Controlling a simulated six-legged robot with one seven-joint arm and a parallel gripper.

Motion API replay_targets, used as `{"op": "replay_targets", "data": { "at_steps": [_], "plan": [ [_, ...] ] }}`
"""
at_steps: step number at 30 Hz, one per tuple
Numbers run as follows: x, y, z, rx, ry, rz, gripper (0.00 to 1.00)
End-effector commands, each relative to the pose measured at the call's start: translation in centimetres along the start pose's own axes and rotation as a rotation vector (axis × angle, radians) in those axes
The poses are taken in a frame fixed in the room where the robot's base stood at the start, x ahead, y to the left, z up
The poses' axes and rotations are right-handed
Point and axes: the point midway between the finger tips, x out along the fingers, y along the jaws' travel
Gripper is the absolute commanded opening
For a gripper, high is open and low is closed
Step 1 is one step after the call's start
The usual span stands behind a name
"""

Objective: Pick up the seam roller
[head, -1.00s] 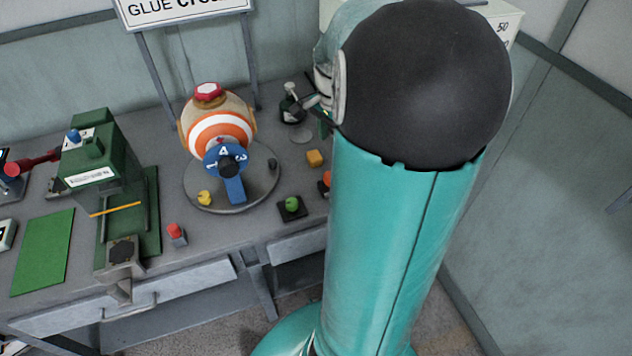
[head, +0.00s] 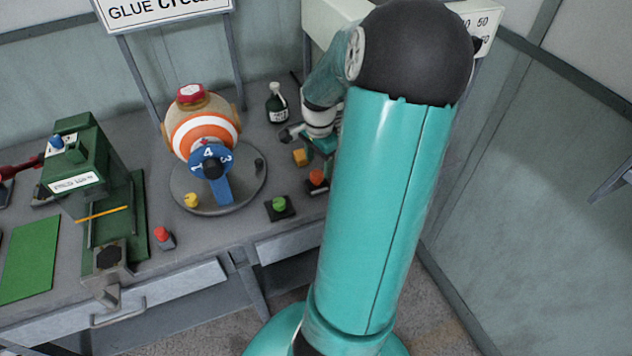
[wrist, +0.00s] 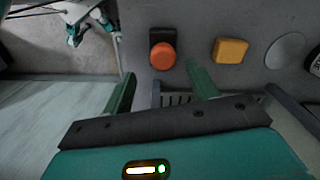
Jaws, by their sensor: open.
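I cannot make out a seam roller for certain in either current view. My arm hides the right part of the bench in the head view. A red-handled tool (head: 14,168) is partly cut off at the far left edge; I cannot tell what it is. In the wrist view my gripper (wrist: 160,78) is open, its two green fingers apart, with nothing seen held between them. A slotted grey part (wrist: 180,99) shows between the fingers, near the bench's edge.
An orange knob (wrist: 163,56) and a yellow block (wrist: 230,51) lie just beyond the fingers. A dark bottle (head: 277,103), a striped ball on a round stand (head: 218,190), a green button (head: 279,205) and a green press (head: 80,165) stand on the bench.

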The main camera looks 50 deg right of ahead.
Motion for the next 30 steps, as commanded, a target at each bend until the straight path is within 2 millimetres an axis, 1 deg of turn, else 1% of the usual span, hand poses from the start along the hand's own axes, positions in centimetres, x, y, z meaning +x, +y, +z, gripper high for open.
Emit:
{"op": "replay_targets", "data": {
  "at_steps": [5, 10, 13, 16, 22, 23, 24, 29, 30],
  "plan": [
    [1.3, -0.2, 0.1, -0.002, -0.002, 0.001, 0.59],
    [3.7, -0.6, 0.5, -0.004, -0.005, 0.001, 0.59],
    [5.0, -0.6, 0.4, -0.004, -0.003, 0.001, 0.59],
    [5.6, -0.6, 0.4, -0.003, -0.002, 0.0, 0.59],
    [5.6, -0.6, 0.4, -0.003, 0.0, 0.0, 0.59],
    [5.6, -0.6, 0.4, -0.003, 0.0, 0.0, 0.55],
    [5.6, -0.6, 0.4, -0.003, 0.0, 0.0, 0.47],
    [5.6, -0.6, 0.4, -0.003, 0.0, 0.0, 0.16],
    [5.5, -0.6, 0.4, -0.003, 0.0, 0.0, 0.08]
  ]
}}
